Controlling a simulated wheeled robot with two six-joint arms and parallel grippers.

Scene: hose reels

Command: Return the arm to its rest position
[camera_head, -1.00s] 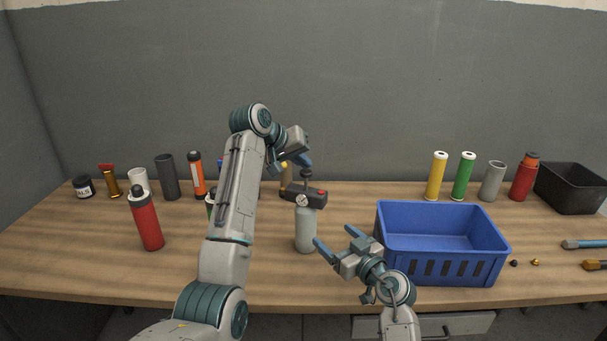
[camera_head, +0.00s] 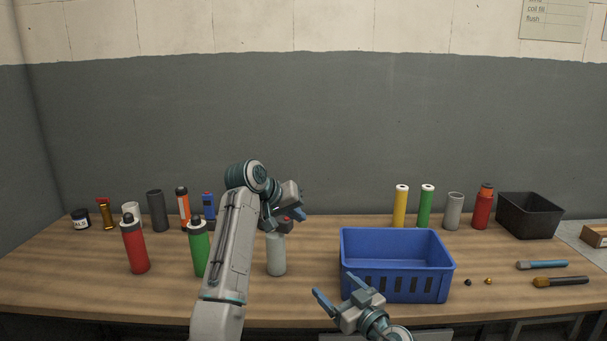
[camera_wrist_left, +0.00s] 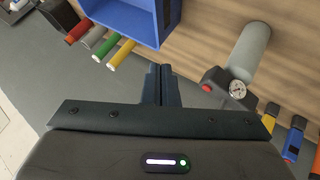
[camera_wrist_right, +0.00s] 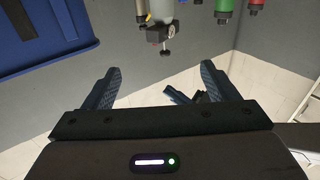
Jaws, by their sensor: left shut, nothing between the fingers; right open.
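My left arm reaches up and over the bench in the head view. Its gripper (camera_head: 300,212) is above and a little right of a grey cylinder with a gauge head (camera_head: 276,254). In the left wrist view the left fingers (camera_wrist_left: 161,85) are together and empty, and the grey cylinder (camera_wrist_left: 246,52) stands apart from them with its gauge and red button visible. My right gripper (camera_head: 338,300) is low in front of the blue crate. In the right wrist view its fingers (camera_wrist_right: 158,88) are spread wide with nothing between them.
The blue crate (camera_head: 396,285) stands on the bench (camera_head: 310,275) beside the right gripper. Red (camera_head: 135,248) and green (camera_head: 199,250) bottles stand near the left arm. Several tubes line the back.

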